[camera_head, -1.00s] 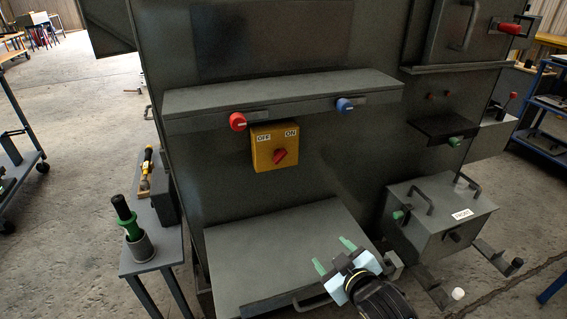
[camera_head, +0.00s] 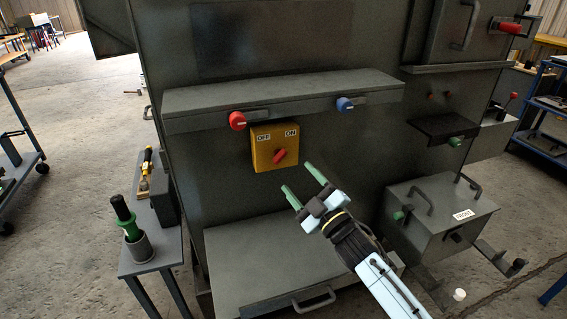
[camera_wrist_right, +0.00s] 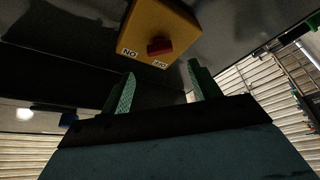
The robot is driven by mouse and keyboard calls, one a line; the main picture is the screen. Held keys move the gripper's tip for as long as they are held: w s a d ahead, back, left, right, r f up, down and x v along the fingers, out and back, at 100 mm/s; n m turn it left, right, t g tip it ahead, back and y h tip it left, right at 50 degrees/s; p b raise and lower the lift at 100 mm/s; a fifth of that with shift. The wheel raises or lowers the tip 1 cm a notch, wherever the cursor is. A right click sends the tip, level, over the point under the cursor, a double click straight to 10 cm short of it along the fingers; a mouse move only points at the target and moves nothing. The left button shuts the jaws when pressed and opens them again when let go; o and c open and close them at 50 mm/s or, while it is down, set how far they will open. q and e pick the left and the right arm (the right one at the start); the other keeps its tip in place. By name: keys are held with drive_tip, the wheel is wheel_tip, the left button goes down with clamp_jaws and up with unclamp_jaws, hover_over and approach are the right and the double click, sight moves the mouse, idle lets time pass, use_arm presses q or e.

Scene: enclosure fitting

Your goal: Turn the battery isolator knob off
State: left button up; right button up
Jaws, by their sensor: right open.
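The battery isolator is a yellow box (camera_head: 264,150) with OFF and ON labels, fixed on the dark panel under a shelf. Its red knob (camera_head: 280,156) is tilted, its upper end leaning right toward the ON label. My right gripper (camera_head: 304,181) is open and empty, just below and right of the box, with green fingertips apart from the knob. In the right wrist view the red knob (camera_wrist_right: 159,46) shows beyond and between the open green fingers (camera_wrist_right: 161,88), with the labels upside down. My left gripper is not in view.
Above the box, a grey shelf (camera_head: 220,98) carries a red knob (camera_head: 237,121) and a blue knob (camera_head: 345,104) on its front. A lower grey ledge (camera_head: 250,245) juts out below. A FRONT-labelled box (camera_head: 440,225) stands to the right. A side table (camera_head: 150,262) holds tools at left.

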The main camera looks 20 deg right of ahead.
sight(281, 159)
drive_tip(key=b+x, duration=0.1)
drive_tip(key=x, duration=0.5)
drive_tip(key=shift+f, duration=0.1)
drive_tip(key=shift+x, duration=0.9)
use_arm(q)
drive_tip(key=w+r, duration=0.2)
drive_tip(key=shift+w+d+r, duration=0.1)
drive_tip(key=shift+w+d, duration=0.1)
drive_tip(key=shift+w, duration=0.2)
use_arm(e)
drive_tip(key=c, duration=1)
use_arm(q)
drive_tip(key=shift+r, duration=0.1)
